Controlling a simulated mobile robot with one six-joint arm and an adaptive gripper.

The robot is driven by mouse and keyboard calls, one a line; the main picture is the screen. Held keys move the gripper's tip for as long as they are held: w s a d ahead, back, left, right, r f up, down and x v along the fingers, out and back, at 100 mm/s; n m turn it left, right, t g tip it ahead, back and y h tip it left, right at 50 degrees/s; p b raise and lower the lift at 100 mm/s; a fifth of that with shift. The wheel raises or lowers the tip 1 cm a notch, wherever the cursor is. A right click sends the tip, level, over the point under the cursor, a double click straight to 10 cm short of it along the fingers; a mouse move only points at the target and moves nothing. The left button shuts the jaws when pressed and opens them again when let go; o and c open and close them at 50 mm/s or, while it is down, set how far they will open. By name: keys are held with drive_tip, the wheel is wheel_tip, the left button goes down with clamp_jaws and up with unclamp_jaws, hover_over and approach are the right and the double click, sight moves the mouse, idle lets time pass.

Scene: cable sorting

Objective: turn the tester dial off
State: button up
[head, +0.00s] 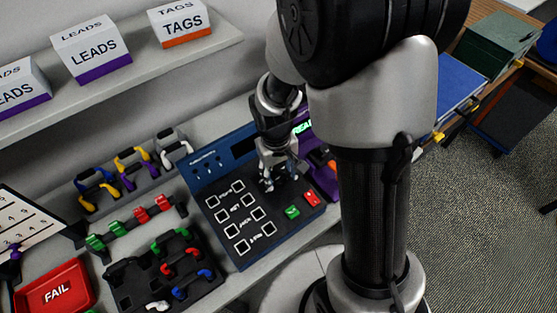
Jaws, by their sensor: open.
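My gripper (268,184) is open and points down over the right middle part of the tester. The dial cannot be made out; my gripper and arm cover that part of the panel. I cannot tell whether the fingers touch anything.
Left of the tester stand racks of coloured clips (160,212) and a black tray (122,281) with coloured leads. A red FAIL tray (50,292) is at the lower left. A shelf (140,62) with labelled boxes runs behind.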

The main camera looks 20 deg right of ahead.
sight(278, 178)
wheel_tip(278, 178, up, 10)
drive_tip(key=shift+a+r, duration=0.2)
drive_tip(key=shift+a, duration=0.15)
drive_tip(key=shift+s, duration=0.1)
drive_tip(key=s+d+r+m+t, duration=0.1)
drive_tip(key=s+r+t, duration=0.3)
drive_tip(key=s+r, duration=0.8)
drive_tip(key=s, duration=0.3)
drive_tip(key=shift+r+m+t+y, duration=0.15)
drive_tip(key=shift+m+t+y, duration=0.15)
drive_tip(key=shift+w, duration=0.1)
drive_tip(key=shift+c, duration=0.3)
idle(1.2)
